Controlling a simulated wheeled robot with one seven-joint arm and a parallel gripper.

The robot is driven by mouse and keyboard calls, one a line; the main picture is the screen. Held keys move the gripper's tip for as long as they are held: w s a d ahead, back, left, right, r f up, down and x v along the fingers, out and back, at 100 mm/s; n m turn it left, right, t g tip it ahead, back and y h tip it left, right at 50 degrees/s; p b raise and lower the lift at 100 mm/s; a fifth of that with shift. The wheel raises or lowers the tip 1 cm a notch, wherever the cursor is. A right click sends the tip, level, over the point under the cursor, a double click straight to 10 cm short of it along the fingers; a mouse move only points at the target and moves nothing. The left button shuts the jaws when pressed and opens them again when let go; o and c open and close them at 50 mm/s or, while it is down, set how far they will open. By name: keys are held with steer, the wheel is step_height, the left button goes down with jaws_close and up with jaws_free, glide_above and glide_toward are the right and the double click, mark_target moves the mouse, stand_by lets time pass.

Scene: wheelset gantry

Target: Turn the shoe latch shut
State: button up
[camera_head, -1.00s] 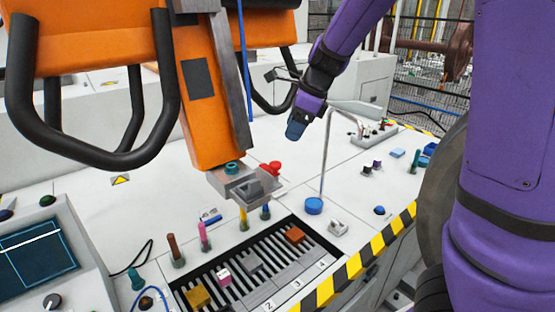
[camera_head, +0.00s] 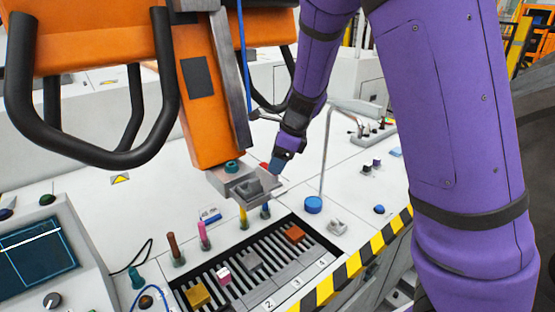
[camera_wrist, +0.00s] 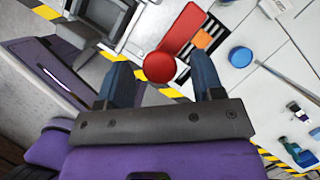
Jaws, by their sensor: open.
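The shoe latch is a red lever with a round red knob (camera_wrist: 159,67), seen in the wrist view with its flat red bar (camera_wrist: 183,28) running up and to the right. In the head view only a bit of red shows beside my fingers. The grey shoe (camera_head: 247,184) is at the lower end of the orange gantry arm (camera_head: 212,110); part of it shows at upper left in the wrist view (camera_wrist: 101,14). My gripper (camera_head: 276,167) is open beside the shoe. In the wrist view its blue fingers (camera_wrist: 162,72) lie on either side of the knob; contact cannot be told.
Below the shoe is a slotted tray (camera_head: 276,291) with several small blocks. Coloured pegs stand along its back edge. A blue button (camera_head: 313,205) and a thin bent metal post (camera_head: 325,150) stand to the right. Black handles (camera_head: 160,90) hang at left.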

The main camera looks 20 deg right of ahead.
steer(key=c, duration=0.9)
steer(key=n, duration=0.2)
steer(key=n+g, duration=0.1)
steer(key=shift+w+d+n+y, duration=0.1)
steer(key=shift+w+n+y, duration=0.05)
steer(key=shift+n+y, duration=0.2)
steer(key=n+g, duration=0.2)
steer(key=n, duration=0.3)
steer(key=shift+w+n, duration=0.15)
steer(key=shift+n, duration=0.1)
steer(key=n+g, duration=0.1)
steer(key=n, duration=0.1)
steer(key=n+g+h, duration=0.1)
steer(key=n, duration=0.1)
steer(key=shift+w+n+h, duration=0.1)
steer(key=shift+n+h, duration=0.15)
steer(key=shift+n, duration=0.05)
steer(key=shift+a+n+g+h, duration=0.2)
steer(key=shift+n+h, duration=0.1)
steer(key=shift+n, duration=0.7)
steer(key=shift+a+n+g+h, duration=0.1)
steer(key=shift+n+g+h, duration=0.15)
steer(key=shift+n, duration=0.75)
